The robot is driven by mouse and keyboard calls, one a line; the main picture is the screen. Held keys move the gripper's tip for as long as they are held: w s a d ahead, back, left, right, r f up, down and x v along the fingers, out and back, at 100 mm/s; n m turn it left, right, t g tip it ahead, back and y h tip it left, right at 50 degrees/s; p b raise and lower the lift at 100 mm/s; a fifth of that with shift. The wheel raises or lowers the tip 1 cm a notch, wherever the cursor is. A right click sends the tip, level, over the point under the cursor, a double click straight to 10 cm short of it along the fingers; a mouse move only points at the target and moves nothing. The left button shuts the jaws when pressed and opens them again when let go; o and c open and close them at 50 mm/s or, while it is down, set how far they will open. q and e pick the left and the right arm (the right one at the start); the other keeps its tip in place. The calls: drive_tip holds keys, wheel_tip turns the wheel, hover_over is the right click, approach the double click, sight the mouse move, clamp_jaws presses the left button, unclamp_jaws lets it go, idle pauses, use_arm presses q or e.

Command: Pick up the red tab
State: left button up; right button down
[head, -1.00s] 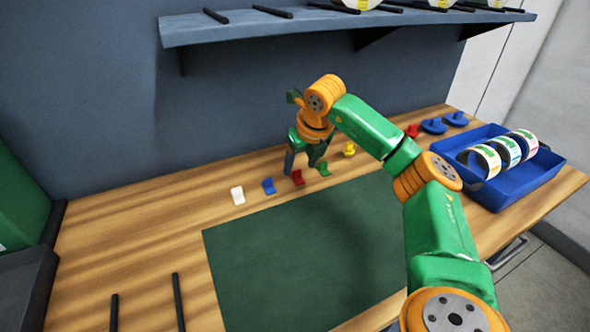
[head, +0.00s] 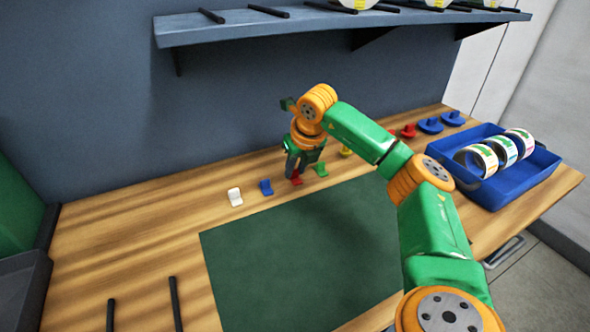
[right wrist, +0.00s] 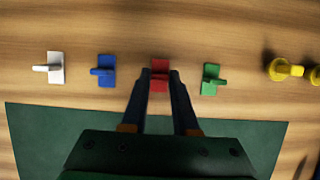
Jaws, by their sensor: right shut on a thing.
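The red tab (head: 297,180) is in the row of small coloured tabs on the wooden bench, just behind the green mat. It also shows in the right wrist view (right wrist: 159,75), between the two fingertips. My right gripper (head: 293,174) reaches down over it and is shut on it; in the right wrist view the fingers (right wrist: 159,78) press on either side of the tab. The tab looks to be at bench level; I cannot tell whether it touches the wood. The gripper hides part of it in the head view. My left gripper is not in view.
A blue tab (head: 266,187) and a white tab (head: 235,197) stand to the left, a green tab (head: 321,169) close on the right. The green mat (head: 290,250) is clear. A blue tray (head: 500,190) with label rolls stands at right. A shelf (head: 330,30) hangs above.

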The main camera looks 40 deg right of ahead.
wheel_tip(320, 180, up, 6)
drive_tip(key=p, duration=0.1)
drive_tip(key=b, duration=0.4)
approach(296, 180)
drive_tip(key=s, duration=0.3)
drive_tip(key=s+a+r, duration=0.1)
drive_tip(key=s+a, duration=0.3)
drive_tip(key=s, duration=0.8)
drive_tip(key=shift+a+b, duration=0.3)
drive_tip(key=shift+a, duration=0.1)
drive_tip(key=shift+s, duration=0.1)
